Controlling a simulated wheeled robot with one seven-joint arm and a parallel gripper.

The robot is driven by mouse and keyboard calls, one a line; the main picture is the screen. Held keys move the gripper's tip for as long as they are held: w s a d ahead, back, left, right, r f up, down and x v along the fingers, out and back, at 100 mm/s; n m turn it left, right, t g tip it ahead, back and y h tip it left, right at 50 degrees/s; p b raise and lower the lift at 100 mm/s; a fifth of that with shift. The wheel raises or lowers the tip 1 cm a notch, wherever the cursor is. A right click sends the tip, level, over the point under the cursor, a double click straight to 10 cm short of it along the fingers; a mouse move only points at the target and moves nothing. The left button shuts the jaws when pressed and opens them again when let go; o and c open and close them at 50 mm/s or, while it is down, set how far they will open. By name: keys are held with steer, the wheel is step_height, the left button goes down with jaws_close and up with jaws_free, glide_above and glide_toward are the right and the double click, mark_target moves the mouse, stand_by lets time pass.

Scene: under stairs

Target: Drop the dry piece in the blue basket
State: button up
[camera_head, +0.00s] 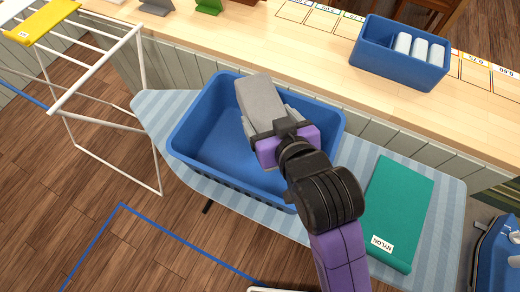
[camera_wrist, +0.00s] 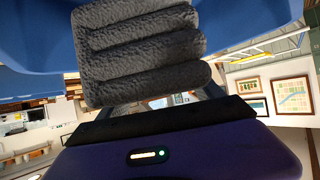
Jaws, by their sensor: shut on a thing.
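The blue basket (camera_head: 205,105) sits on a striped ironing board, its visible inside empty. A grey folded cloth piece (camera_head: 258,92) is between the fingers of my gripper (camera_head: 269,118), which is shut on it. The piece appears over the back right part of the basket; its exact height against the rim is hard to tell. In the wrist view the grey piece (camera_wrist: 140,50) shows as thick, rough folds, with blue basket wall (camera_wrist: 245,25) behind it. My gripper and arm hide the basket's front right part.
A green folded cloth labelled NYLON (camera_head: 400,215) lies on the ironing board (camera_head: 160,115) at right. A blue iron (camera_head: 497,255) stands at far right. A blue bin with white rolls (camera_head: 375,60) is on the wooden counter. A white drying rack (camera_head: 140,60) with a yellow cloth (camera_head: 42,20) stands left.

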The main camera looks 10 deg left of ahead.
steer(key=shift+f+b, duration=0.95)
steer(key=shift+f, duration=0.35)
steer(key=o, duration=2.1)
steer(key=shift+o, duration=0.2)
steer(key=shift+v, duration=4)
steer(key=shift+a, duration=0.1)
